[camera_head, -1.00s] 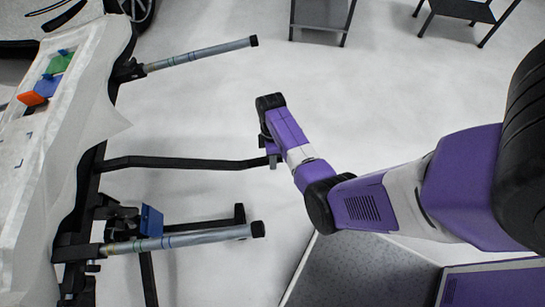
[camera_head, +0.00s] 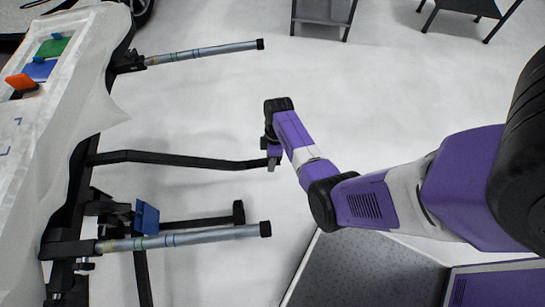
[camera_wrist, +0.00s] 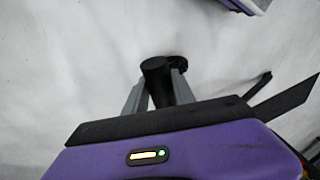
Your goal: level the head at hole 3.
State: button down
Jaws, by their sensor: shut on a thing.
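My gripper (camera_head: 272,163) points down at mid-picture in the head view. In the wrist view, its grey fingers (camera_wrist: 153,92) are shut on a black round-ended part (camera_wrist: 156,78). In the head view a long black bar (camera_head: 180,158) runs from the stand at left to my gripper, so the held part looks like its end. The stand's head (camera_head: 22,150), a pale sheet-covered top, is at the left and cut off by the picture edge. I cannot make out any numbered hole. Whether the head is level cannot be told.
Two grey tubes with black caps, one upper (camera_head: 205,53) and one lower (camera_head: 185,238), stick out from the stand. A blue tool (camera_head: 147,217) sits by the lower one. Green, blue and orange pieces lie on the top. The floor (camera_head: 370,100) between is clear.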

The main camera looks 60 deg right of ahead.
jog(key=f, duration=0.1)
jog(key=f+b, duration=0.1)
jog(key=f, duration=0.1)
jog(key=shift+w+a+f+t+b, duration=0.2)
jog(key=shift+w+a+t+b, duration=0.1)
jog(key=shift+b, duration=0.1)
jog(key=c, duration=1.1)
grip_release()
jog(key=shift+o, duration=0.2)
jog(key=shift+d+r, duration=0.1)
jog(key=shift+r, duration=0.05)
jog(key=p+v, duration=0.2)
jog(key=v, duration=0.5)
jog(key=shift+d+r, duration=0.2)
jog(key=shift+r, duration=0.05)
